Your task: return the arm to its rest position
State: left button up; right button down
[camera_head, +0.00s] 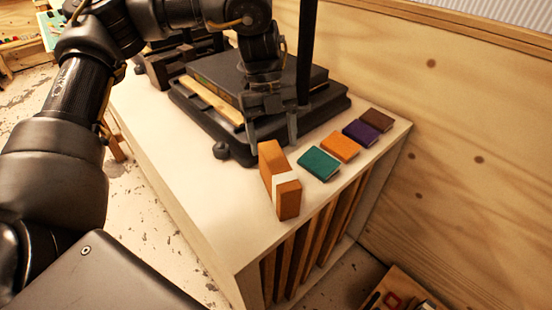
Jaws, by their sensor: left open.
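My left arm comes in from the left and reaches over a white-topped cabinet (205,185). My left gripper (272,140) points down with its two fingers apart and nothing visible between them. It is at the front edge of a black press-like device (335,103), just behind an upright orange block (280,180) with a white band. The gripper looks apart from the block. My right gripper is not in view.
A row of small flat pieces lies right of the gripper: teal (319,164), orange (340,147), purple (361,132) and brown (376,119). A dark book-like block (228,85) lies on the device. A wooden wall (460,130) stands at the right. The cabinet's left front top is clear.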

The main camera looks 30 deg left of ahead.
pick_arm(q)
jog(key=shift+v, duration=1.5)
